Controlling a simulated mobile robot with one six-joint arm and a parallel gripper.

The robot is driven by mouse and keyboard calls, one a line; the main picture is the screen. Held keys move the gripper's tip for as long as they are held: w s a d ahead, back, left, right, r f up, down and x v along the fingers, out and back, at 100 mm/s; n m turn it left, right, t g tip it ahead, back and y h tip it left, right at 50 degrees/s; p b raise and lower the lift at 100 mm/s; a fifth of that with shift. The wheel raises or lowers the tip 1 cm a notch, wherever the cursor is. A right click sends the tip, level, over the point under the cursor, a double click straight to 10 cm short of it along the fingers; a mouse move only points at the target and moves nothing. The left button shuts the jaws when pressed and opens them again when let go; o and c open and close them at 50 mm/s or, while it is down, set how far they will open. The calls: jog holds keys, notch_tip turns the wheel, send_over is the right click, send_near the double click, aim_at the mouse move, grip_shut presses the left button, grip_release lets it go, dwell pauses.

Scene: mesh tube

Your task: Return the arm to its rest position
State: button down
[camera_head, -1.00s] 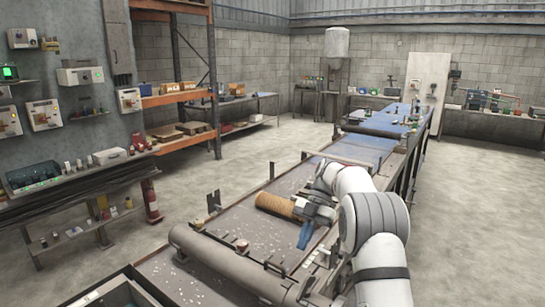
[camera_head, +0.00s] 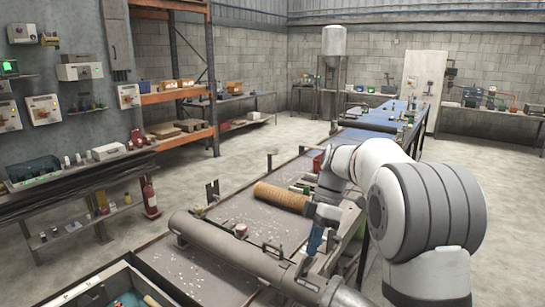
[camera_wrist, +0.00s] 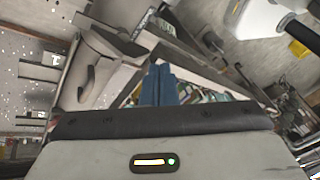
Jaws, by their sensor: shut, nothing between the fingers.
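My arm, white with grey bands, reaches in from the right in the head view. My gripper (camera_head: 315,241) has blue fingers and hangs over the right edge of the conveyor, near the grey roller. In the wrist view the blue fingers of my gripper (camera_wrist: 158,84) are together with nothing between them. The tan mesh tube (camera_head: 281,197) lies on the conveyor bed (camera_head: 235,215), left of my gripper and apart from it. My upper arm hides part of the conveyor's right side.
A long grey roller (camera_head: 240,255) crosses the conveyor's near end, close below my gripper. A bin (camera_head: 110,295) stands at the front left. Orange shelving (camera_head: 180,95) and a workbench (camera_head: 80,190) stand to the left. The floor (camera_head: 500,190) at right is open.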

jog(key=s+d+f+m+t+h+b, duration=0.1)
jog(key=s+f+m+t+b, duration=0.1)
jog(key=s+m, duration=0.4)
jog(key=s+d+f+m+t+h+b, duration=0.1)
jog(key=s+d+f+m+t+b, duration=0.1)
jog(key=s+f+m, duration=0.2)
jog(key=s+d+f+m+t+h+b, duration=0.1)
jog(key=s+f+m, duration=0.3)
jog(key=s+m, duration=0.5)
jog(key=s+d+t+b, duration=0.1)
jog(key=s, duration=0.3)
jog(key=shift+s+d+t, duration=0.2)
jog(key=shift+s+t, duration=0.2)
jog(key=c, duration=2.1)
grip_release()
jog(key=shift+f, duration=0.1)
